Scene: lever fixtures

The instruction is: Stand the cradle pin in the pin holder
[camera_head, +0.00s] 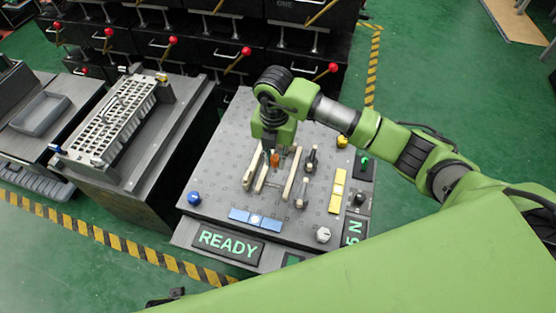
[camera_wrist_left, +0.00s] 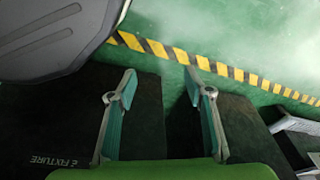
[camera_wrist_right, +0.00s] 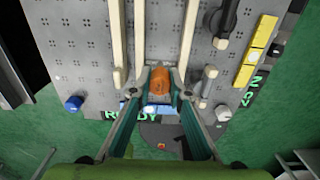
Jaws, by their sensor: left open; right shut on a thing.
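My right gripper (camera_head: 273,145) reaches down over the grey perforated bench from the right. In the right wrist view its fingertips (camera_wrist_right: 159,84) are shut on an orange piece, which I take to be the cradle pin (camera_wrist_right: 157,92). This orange piece also shows below the gripper in the head view (camera_head: 275,160), between pale upright bars. Its lower end is hidden. I cannot tell which part is the pin holder. My left gripper (camera_wrist_left: 160,90) is open and empty over dark surfaces and the floor, and it is out of the head view.
Pale bars (camera_head: 289,176) stand close beside the right gripper, with dark-handled levers (camera_head: 311,157) to the right. A slotted rack (camera_head: 110,120) stands left.

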